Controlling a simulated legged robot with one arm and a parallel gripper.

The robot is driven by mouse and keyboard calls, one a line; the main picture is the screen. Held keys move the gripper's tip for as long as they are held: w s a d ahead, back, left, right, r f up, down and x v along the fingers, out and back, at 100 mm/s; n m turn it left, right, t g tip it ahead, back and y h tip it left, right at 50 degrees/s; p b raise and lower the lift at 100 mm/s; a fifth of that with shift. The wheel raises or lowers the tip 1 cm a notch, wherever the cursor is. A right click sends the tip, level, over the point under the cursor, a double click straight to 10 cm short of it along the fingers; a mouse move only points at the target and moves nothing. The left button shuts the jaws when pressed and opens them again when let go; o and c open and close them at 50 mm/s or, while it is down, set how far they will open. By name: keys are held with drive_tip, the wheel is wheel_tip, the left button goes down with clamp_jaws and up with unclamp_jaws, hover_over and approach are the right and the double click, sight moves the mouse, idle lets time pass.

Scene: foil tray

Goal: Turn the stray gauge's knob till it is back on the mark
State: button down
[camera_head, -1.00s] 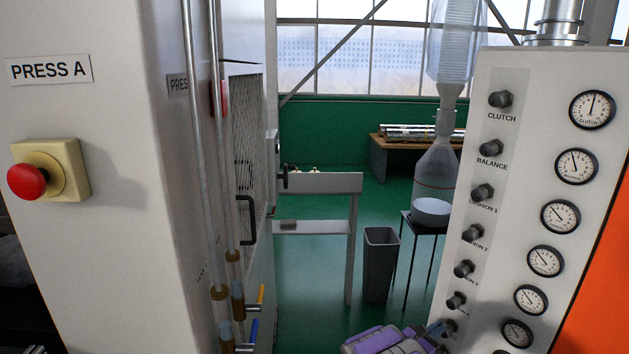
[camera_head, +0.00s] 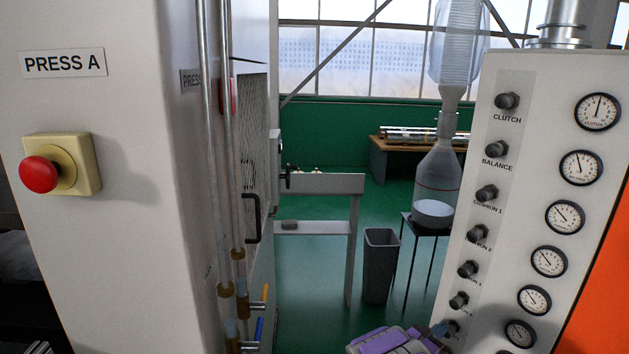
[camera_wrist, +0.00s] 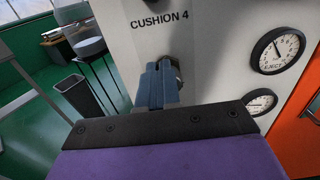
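The white gauge panel (camera_head: 535,130) stands at the right of the head view, with a column of dark knobs and round dials. Its lowest visible dial (camera_head: 520,333) has its needle pointing up-left. My gripper (camera_head: 443,329) is at the panel's lower knobs. In the wrist view, the blue fingers of my gripper (camera_wrist: 160,80) are close together at a dark knob (camera_wrist: 177,68) below the CUSHION 4 label (camera_wrist: 159,20). They hide most of this knob, and I cannot tell whether they grip it. A dial marked EJECT (camera_wrist: 278,50) is right of it. The marks are too small to read.
The PRESS A cabinet (camera_head: 120,220) with a red stop button (camera_head: 40,174) fills the left. A grey bin (camera_head: 381,265) and a black stand (camera_head: 430,225) with a hopper (camera_head: 438,175) are behind my gripper. An orange surface (camera_head: 598,290) borders the panel's right.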

drive_tip(key=shift+s+d+f+b, duration=0.25)
drive_tip(key=shift+s+d+b, duration=0.15)
drive_tip(key=shift+b, duration=0.45)
drive_tip(key=shift+s+d+f+b, duration=0.25)
drive_tip(key=shift+d+b, duration=0.25)
drive_tip(key=shift+b, duration=0.35)
drive_tip(key=shift+w+a+r, duration=0.1)
drive_tip(key=shift+a+r, duration=0.05)
drive_tip(key=shift+r, duration=0.2)
idle(0.4)
drive_tip(key=w+p+v, duration=0.1)
drive_tip(key=v, duration=0.5)
drive_tip(key=shift+a+r+p, duration=0.25)
drive_tip(key=shift+a+p, duration=0.05)
drive_tip(key=shift+p, duration=0.05)
idle(2.2)
drive_tip(key=shift+d, duration=0.1)
